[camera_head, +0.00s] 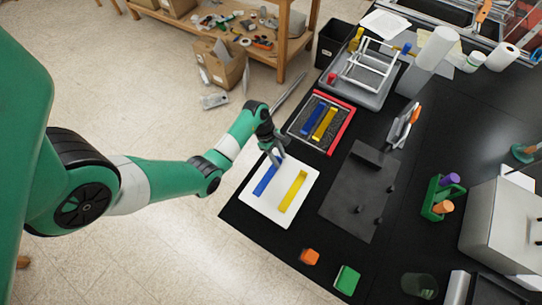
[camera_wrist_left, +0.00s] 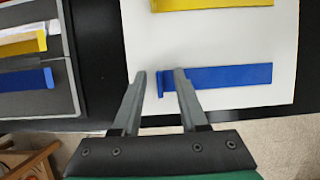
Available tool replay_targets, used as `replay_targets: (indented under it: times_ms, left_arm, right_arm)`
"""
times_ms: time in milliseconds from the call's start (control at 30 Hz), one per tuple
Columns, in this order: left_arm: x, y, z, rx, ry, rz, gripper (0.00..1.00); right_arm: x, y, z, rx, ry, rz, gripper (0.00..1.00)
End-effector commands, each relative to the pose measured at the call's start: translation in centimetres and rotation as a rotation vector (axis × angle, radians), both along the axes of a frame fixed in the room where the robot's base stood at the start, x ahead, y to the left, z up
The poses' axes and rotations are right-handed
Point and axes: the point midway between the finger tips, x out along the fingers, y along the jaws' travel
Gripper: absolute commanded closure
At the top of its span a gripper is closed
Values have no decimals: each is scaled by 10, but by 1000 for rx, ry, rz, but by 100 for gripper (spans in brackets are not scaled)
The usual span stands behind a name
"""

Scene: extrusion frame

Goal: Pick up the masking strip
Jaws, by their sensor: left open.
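A blue strip (camera_head: 265,180) and a yellow strip (camera_head: 293,191) lie apart on a white board (camera_head: 262,206); which one is the masking strip I cannot tell. My left gripper (camera_head: 275,157) is over the far end of the blue strip. In the left wrist view its open fingers (camera_wrist_left: 159,75) have the tabbed end of the blue strip (camera_wrist_left: 235,75) showing between them, with one finger covering part of the strip. Whether they touch it is unclear. The yellow strip (camera_wrist_left: 215,3) lies farther off. My right gripper is not in view.
A red-edged tray (camera_head: 340,130) beyond the board holds another blue strip (camera_head: 312,118) and yellow strip (camera_head: 324,124). A dark plate (camera_head: 350,200) with small posts stands to the right. Orange (camera_head: 310,257) and green blocks (camera_head: 347,279) sit near the front edge.

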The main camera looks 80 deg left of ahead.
Motion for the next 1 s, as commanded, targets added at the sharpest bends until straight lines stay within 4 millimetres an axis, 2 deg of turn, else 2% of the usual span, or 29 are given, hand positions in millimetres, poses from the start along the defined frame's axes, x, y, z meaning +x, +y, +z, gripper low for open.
replay_targets:
  times_ms: [100, 333, 833, 1000]
  left_arm:
    - [0, 0, 1, 0, 0, 0, 59]
    - [0, 0, 1, 0, 0, 0, 100]
    - [0, 0, 2, 0, 0, 0, 100]
    - [0, 1, 15, 1, -1, 0, 100]
  right_arm:
    - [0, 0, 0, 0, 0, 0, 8]
    - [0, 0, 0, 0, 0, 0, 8]
    - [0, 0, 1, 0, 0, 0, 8]
    - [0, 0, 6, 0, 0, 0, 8]
